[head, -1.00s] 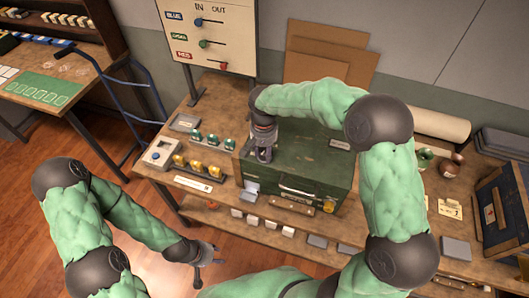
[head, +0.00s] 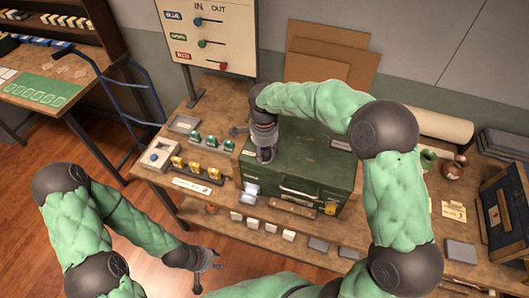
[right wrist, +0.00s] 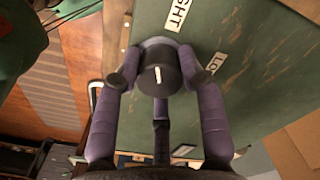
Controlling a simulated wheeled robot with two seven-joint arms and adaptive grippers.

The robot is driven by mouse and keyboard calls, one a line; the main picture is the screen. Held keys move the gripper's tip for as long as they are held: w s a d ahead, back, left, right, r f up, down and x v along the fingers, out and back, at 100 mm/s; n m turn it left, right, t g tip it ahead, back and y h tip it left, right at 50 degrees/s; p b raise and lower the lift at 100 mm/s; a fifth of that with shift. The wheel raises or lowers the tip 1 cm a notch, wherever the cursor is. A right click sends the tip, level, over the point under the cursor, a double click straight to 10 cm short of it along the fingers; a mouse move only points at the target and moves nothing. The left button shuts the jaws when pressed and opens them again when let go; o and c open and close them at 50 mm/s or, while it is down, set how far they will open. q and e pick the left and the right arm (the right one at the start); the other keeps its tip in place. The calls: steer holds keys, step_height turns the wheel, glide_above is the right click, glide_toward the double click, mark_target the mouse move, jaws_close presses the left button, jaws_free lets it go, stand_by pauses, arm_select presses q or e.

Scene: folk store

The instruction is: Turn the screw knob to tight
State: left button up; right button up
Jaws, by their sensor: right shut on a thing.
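The screw knob (right wrist: 160,72) is a dark round knob with a white pointer mark, on top of the green box (head: 320,165). In the right wrist view the mark points nearly straight up, tilted slightly left. A label ending in "GHT" (right wrist: 178,12) is above the knob, and one starting "LO" (right wrist: 214,63) is to its right. My right gripper (right wrist: 160,80) is shut on the knob, with fingers on both sides. In the head view my right gripper (head: 266,158) hides the knob. My left gripper (head: 207,268) hangs empty over the floor, with its fingers apart.
The box stands on a wooden workbench (head: 230,95). Several green and yellow items (head: 195,165) stand left of it. An IN/OUT board (head: 208,35) stands behind, and cardboard sheets (head: 330,50) lean on the wall.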

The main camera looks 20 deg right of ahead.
mark_target(264, 150)
steer(key=shift+s+f+m+b, duration=0.1)
steer(key=shift+m+b, duration=0.2)
steer(key=shift+m, duration=2)
steer(key=o, duration=1.1)
steer(key=shift+o, duration=0.2)
step_height(264, 150, up, 12)
steer(key=shift+w, duration=0.2)
